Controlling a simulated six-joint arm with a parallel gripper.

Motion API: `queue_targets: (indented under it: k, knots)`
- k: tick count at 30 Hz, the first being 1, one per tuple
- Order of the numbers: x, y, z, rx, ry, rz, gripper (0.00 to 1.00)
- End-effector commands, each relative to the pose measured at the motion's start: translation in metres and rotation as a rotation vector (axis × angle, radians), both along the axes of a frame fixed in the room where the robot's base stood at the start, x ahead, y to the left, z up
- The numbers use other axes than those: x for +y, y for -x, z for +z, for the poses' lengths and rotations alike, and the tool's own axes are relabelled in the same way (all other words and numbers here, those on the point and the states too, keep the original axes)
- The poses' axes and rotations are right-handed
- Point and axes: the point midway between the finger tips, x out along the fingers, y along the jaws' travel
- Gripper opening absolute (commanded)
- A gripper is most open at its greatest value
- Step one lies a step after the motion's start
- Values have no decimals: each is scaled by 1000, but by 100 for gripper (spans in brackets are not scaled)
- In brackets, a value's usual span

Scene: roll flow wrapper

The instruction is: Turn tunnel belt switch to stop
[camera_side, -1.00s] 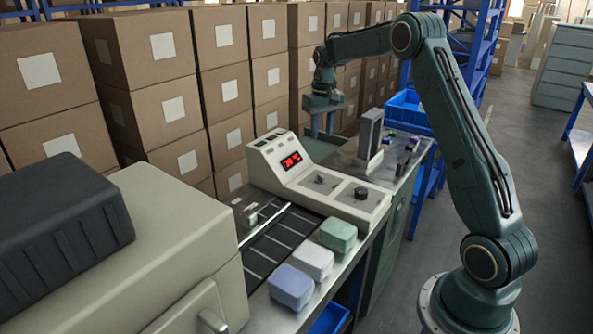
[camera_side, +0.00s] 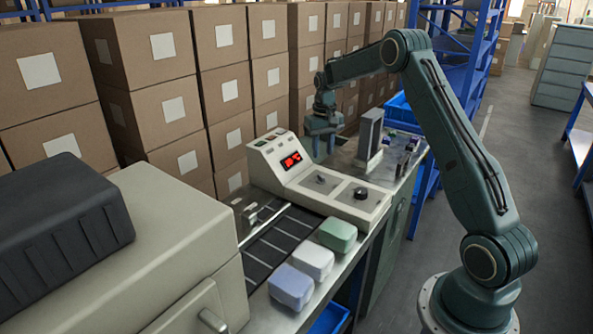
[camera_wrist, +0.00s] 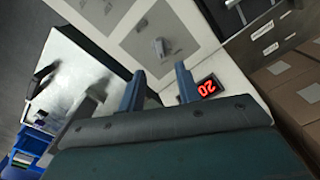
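I cannot read which one is labelled as the tunnel belt switch. My gripper (camera_side: 321,152) hangs fingers-down behind the console, apart from both knobs. In the wrist view my gripper's two fingers (camera_wrist: 160,88) stand apart with nothing between them. The small switch knob (camera_wrist: 160,47) shows just beyond the fingertips, with the display (camera_wrist: 207,88) at their right.
Green, white and lilac packs (camera_side: 313,262) sit along the front of the dark belt (camera_side: 272,245). A grey upright block (camera_side: 370,135) stands on the bench right of my gripper. Stacked cartons (camera_side: 225,90) line the back. The beige machine housing (camera_side: 170,240) fills the lower left.

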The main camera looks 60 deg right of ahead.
Motion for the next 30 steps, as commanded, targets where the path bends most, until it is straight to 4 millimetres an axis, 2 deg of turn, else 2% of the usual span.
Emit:
queue_targets:
  k: [6,15,21,30]
  knots:
    - [1,1,-36,3,-2,0,34]
    - [0,0,-74,2,-1,0,34]
    - [0,0,-85,1,-1,0,34]
    - [0,0,-86,0,0,0,34]
